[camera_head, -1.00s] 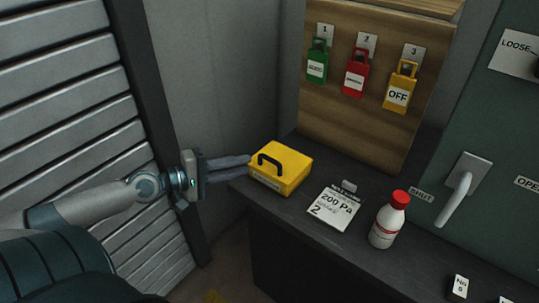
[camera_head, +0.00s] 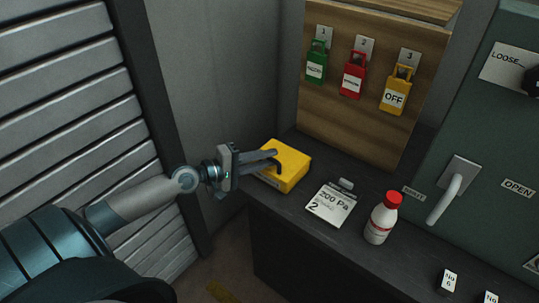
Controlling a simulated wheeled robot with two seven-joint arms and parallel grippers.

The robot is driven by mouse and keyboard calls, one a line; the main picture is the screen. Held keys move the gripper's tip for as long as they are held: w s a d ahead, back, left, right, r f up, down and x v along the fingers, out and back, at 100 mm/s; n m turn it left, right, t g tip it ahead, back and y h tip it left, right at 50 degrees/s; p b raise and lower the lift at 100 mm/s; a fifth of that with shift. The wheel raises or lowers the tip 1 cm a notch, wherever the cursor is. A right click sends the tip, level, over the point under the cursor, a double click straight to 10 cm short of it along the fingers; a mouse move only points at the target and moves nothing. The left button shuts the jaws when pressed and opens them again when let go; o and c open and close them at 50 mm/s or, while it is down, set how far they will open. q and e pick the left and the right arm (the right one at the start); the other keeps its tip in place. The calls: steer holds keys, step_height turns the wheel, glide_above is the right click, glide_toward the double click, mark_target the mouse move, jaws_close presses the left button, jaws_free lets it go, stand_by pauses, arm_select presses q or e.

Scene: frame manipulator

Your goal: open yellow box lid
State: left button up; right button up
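The yellow box (camera_head: 289,160) stands at the left end of the dark counter. Its lid looks shut. My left gripper (camera_head: 277,162) reaches in from the left, with its fingers over the near left part of the box, at the dark carrying handle. The fingers hide most of the handle. I cannot tell whether they are closed on it or only beside it. My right gripper is not in view.
Behind is a wooden board (camera_head: 335,115) with green, red and yellow tags. A green panel with a lever handle (camera_head: 443,196) is at right.

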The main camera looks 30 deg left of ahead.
arm_select(q)
steer(key=shift+w+d+f, duration=0.1)
steer(key=shift+w+d, duration=0.2)
steer(key=shift+w, duration=0.2)
jaws_close()
